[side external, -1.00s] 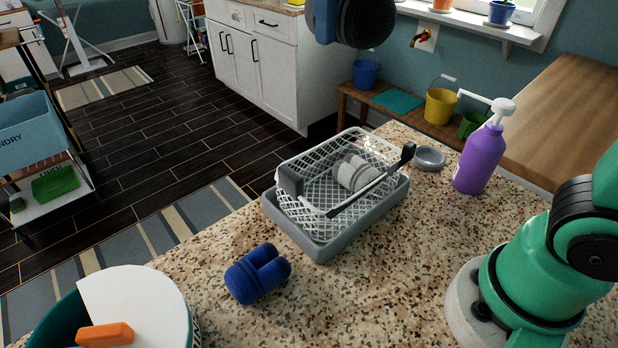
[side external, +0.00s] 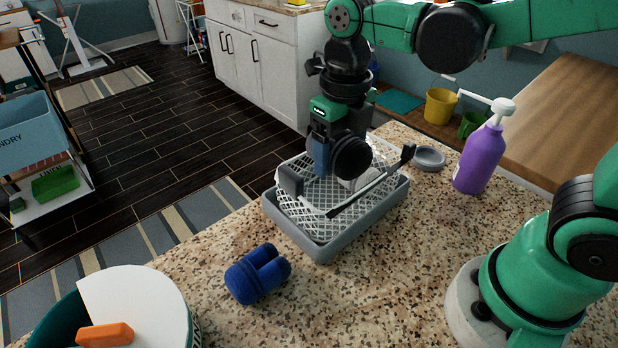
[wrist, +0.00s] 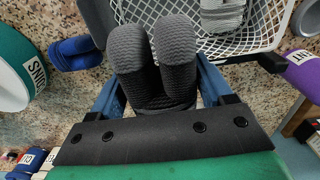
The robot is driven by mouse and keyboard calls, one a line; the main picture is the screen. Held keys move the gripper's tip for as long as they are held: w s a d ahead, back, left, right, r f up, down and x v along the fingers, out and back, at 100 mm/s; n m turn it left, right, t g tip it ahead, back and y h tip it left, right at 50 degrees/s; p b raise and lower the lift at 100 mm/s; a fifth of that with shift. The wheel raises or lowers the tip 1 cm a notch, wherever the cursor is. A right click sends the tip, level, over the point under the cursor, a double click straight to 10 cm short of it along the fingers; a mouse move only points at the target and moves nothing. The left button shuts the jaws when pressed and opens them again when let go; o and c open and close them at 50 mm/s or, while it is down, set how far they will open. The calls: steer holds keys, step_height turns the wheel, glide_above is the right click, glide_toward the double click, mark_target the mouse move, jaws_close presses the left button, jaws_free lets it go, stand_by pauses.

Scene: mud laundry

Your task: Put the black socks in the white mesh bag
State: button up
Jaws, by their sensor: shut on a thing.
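The black socks, a rolled dark ribbed pair, are held between the blue fingers of my gripper (wrist: 160,85); the socks (wrist: 152,62) fill the middle of the wrist view. In the side view my gripper (side external: 338,165) points down over the white mesh bag (side external: 300,215), and the socks (side external: 352,158) show as a dark round end. The bag lies open in a grey tray (side external: 330,248), with a dark bar across it. Grey-and-white socks (wrist: 222,14) lie inside the bag, mostly hidden by my gripper in the side view. Whether the black socks touch the bag is unclear.
Blue socks (side external: 258,273) lie on the speckled counter in front of the tray. A purple pump bottle (side external: 480,160) and a small grey dish (side external: 429,158) stand to the right. A round teal container (side external: 68,318) with a white lid and orange block is at front left.

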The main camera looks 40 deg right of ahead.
mark_target(338, 172)
steer(key=shift+f, duration=1.4)
steer(key=shift+f, duration=0.2)
steer(key=shift+f, duration=0.4)
steer(key=o, duration=1.2)
